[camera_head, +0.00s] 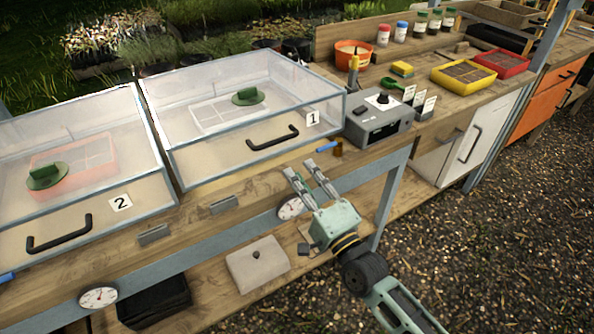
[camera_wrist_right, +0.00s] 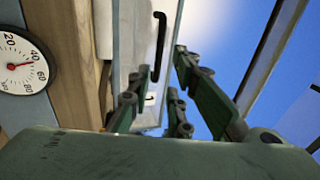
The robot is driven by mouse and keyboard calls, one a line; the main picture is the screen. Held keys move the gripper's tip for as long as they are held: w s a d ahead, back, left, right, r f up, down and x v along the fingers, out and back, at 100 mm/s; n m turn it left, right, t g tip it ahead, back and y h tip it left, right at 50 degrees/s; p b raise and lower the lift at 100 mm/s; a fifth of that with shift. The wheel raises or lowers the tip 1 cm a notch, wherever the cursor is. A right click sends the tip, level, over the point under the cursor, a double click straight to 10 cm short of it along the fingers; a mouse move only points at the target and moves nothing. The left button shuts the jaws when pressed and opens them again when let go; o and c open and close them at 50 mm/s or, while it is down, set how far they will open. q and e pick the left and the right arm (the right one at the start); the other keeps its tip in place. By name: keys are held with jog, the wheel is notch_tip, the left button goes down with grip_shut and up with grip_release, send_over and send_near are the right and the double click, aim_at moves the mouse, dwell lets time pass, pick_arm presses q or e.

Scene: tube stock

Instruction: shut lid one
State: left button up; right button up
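Box one (camera_head: 222,160) is a clear-walled frame with a grey rim, a black handle (camera_head: 273,138) and a label "1" (camera_head: 312,118). Its clear lid (camera_head: 205,88) shows as see-through panes; I cannot tell whether it is fully down or raised. A white tray and a green round piece (camera_head: 248,96) show through it. My right gripper (camera_head: 307,177) is open and empty, in front of the bench edge, below and apart from the handle. The handle also shows in the right wrist view (camera_wrist_right: 160,45), beyond the open fingers (camera_wrist_right: 155,95). My left gripper is not in view.
Box two (camera_head: 75,228) stands to the left with its own handle (camera_head: 60,234). A grey device (camera_head: 380,122) stands close to the right of box one. A small blue-tipped tool (camera_head: 328,147) lies near the bench edge. A dial (camera_head: 290,208) sits on the bench front.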

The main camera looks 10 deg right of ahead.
jog(key=shift+r, duration=0.15)
jog(key=shift+c, duration=1)
jog(key=r+n, duration=0.2)
jog(key=n, duration=0.1)
jog(key=w+r+n+y, duration=0.1)
jog(key=n, duration=0.2)
jog(key=w+r+n, duration=0.1)
jog(key=r+n, duration=0.1)
jog(key=n, duration=0.1)
jog(key=shift+w+d+r+g, duration=0.25)
jog(key=shift+d+r+g, duration=0.05)
jog(key=shift+d, duration=0.05)
grip_shut()
notch_tip(320, 180, up, 7)
jog(key=n+h+p, duration=0.1)
jog(key=n+p, duration=0.2)
jog(key=n, duration=0.6)
send_over(295, 103)
jog(key=s+a, duration=0.2)
jog(key=s, duration=0.3)
jog(key=shift+s+d+f, duration=0.1)
jog(key=shift+d, duration=0.1)
jog(key=shift+s+d+f, duration=0.1)
jog(key=shift+s+f, duration=0.05)
jog(key=shift+f, duration=0.65)
